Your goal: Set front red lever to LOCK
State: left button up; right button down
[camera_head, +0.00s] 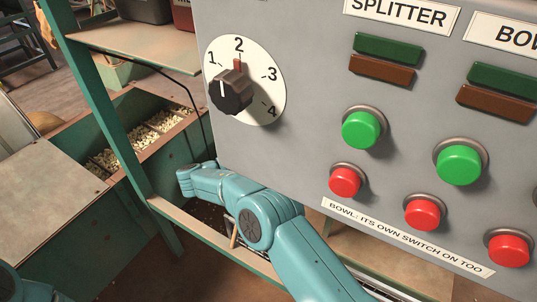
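No red lever and no LOCK marking can be made out in the head view. A teal arm of mine comes in from the bottom right, below the grey control panel (310,120), and bends to the left. Its far end is near the hopper bins, and no gripper fingers can be made out there. A small teal part of mine shows at the bottom left corner, with no gripper visible on it.
The panel fills the right side, with a black dial (231,92) on a numbered plate, green buttons (361,130) and red buttons (345,181). Nut bins (140,140) stand at the left behind a green post (108,110). A shelf (135,45) is above.

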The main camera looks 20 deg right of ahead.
jog(key=shift+s+d+r+g, duration=0.1)
jog(key=shift+s+d+g, duration=0.1)
jog(key=shift+d+g, duration=0.1)
dwell(1.3)
